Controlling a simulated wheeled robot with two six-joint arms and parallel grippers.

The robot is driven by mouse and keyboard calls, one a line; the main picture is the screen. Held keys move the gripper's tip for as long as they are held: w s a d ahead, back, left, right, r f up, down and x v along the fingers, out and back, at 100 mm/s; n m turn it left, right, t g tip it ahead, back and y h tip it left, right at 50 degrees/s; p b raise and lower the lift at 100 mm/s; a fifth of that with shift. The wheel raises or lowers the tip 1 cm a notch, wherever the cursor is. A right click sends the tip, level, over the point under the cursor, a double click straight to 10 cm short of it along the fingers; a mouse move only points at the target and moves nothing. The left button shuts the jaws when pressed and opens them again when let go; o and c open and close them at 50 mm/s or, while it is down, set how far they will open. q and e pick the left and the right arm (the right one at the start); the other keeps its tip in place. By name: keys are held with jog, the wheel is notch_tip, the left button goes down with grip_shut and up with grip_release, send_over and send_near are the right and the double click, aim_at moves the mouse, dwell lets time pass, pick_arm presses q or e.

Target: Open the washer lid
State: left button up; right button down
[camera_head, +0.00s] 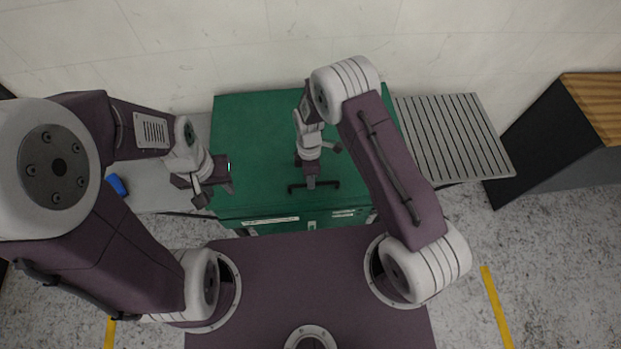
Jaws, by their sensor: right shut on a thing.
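The washer lid (262,128) is a flat green top, seen from above at the middle of the view, and it looks closed. A dark bar handle (329,184) lies near its front edge. My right gripper (311,183) is over the middle of the handle and shut on it. My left gripper (216,188) is at the left edge of the lid, apart from the handle; its fingers look spread, with nothing between them. The washer's front (310,224) shows as a narrow green strip with white labels.
A grey slatted rack (453,137) stands right of the washer. A dark cabinet with a wooden top (597,95) is at the far right. A blue object (117,185) lies on a grey surface at the left. A pale tiled wall (180,40) is behind.

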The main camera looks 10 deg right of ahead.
dwell(0.8)
jog(key=w+r+p, duration=0.5)
jog(key=r, duration=0.7)
jog(key=w+r+p, duration=0.5)
jog(key=w+r, duration=0.1)
jog(key=r, duration=0.6)
jog(key=shift+w+r, duration=0.15)
jog(key=shift+r, duration=0.05)
